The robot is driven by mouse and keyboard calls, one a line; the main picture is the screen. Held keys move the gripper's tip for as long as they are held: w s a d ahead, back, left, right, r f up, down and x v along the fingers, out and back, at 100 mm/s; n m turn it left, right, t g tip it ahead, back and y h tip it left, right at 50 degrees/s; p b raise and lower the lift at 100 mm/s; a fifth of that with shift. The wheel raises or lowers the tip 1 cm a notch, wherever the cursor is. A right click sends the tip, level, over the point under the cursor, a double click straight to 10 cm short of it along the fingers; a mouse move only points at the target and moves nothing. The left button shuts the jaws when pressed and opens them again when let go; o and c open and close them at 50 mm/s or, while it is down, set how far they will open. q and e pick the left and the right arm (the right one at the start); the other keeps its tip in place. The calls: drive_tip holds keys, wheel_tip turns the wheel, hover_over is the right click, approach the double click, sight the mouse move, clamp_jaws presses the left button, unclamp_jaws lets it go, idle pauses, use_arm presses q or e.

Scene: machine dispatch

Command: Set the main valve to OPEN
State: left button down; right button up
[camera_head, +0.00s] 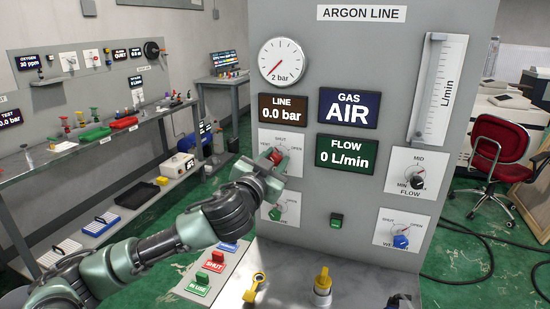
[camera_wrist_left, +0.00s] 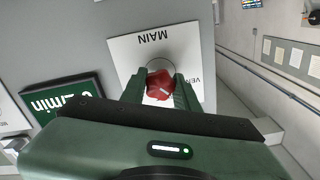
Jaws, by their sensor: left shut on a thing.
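The main valve is a red knob (camera_head: 279,157) on a white plate at the left of the ARGON LINE panel, marked VENT, SHUT and OPEN. My left gripper (camera_head: 274,156) is at this plate, its fingers shut around the knob. In the left wrist view the red knob (camera_wrist_left: 160,84) sits between the two green fingers (camera_wrist_left: 160,92), under the upside-down word MAIN. A white mark shows on the knob, but I cannot tell for certain which label it points at.
The panel shows LINE 0.0 bar (camera_head: 283,108), GAS AIR (camera_head: 349,108) and FLOW 0 L/min (camera_head: 346,154). A second knob (camera_head: 277,212) is just below my gripper. A flow knob (camera_head: 417,180) and a blue knob (camera_head: 401,241) are at the right. A yellow-topped fitting (camera_head: 323,283) stands below.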

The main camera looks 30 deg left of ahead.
use_arm(q)
drive_tip(key=m+p, duration=0.1)
drive_tip(key=m, duration=0.3)
drive_tip(key=shift+m+p, duration=0.3)
drive_tip(key=shift+p, duration=0.1)
drive_tip(key=m+p, duration=0.2)
drive_tip(key=m, duration=0.3)
drive_tip(key=shift+m+p, duration=0.3)
drive_tip(key=shift+p, duration=0.1)
drive_tip(key=m+p, duration=0.3)
drive_tip(key=m, duration=0.3)
drive_tip(key=shift+f+m+p, duration=0.1)
drive_tip(key=shift+m+p, duration=1.25)
drive_tip(key=shift+m, duration=0.85)
drive_tip(key=c, duration=1.1)
unclamp_jaws()
drive_tip(key=shift+o, duration=0.2)
